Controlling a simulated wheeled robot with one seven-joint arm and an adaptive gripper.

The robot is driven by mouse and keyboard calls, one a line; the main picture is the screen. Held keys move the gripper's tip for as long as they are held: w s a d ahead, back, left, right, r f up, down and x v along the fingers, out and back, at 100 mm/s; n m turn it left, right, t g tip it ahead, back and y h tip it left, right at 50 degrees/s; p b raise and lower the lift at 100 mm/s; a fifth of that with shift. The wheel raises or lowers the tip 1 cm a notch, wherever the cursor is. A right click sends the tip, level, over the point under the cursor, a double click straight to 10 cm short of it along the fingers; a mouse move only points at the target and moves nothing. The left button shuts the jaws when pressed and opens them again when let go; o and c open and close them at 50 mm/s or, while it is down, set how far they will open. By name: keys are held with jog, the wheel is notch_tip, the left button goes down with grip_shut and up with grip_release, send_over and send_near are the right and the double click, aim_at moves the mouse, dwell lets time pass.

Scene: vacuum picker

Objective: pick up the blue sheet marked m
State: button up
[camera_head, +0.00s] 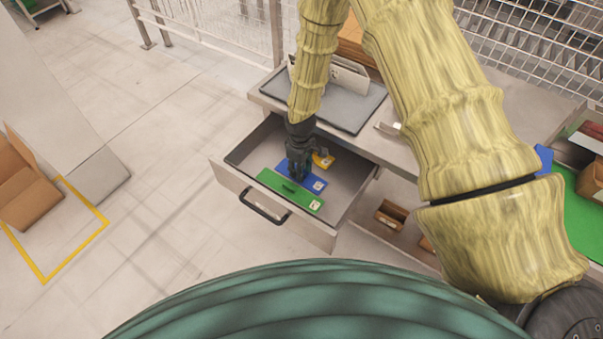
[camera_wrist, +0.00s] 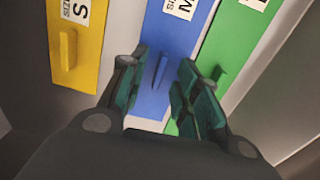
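The blue sheet (camera_head: 315,184) lies in the open drawer between a green sheet and a yellow sheet. In the wrist view the blue sheet (camera_wrist: 165,42) shows part of a white label with an M and a raised blue grip tab. My gripper (camera_head: 298,175) is down in the drawer over the blue sheet. In the wrist view my gripper (camera_wrist: 162,80) has its two fingers apart, with the blue tab between them. I cannot tell how far the fingertips are above the sheet. In the head view my gripper hides part of the blue sheet.
The green sheet (camera_head: 277,185) lies near the drawer's front, and the yellow sheet (camera_head: 323,161) behind, marked S in the wrist view (camera_wrist: 88,50). A worktop with a grey tray (camera_head: 350,113) stands behind the drawer.

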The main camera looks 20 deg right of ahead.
jog(key=shift+w+f, duration=0.15)
jog(key=shift+f, duration=0.35)
jog(key=shift+s+r, duration=0.2)
jog(key=shift+w, duration=0.1)
grip_shut()
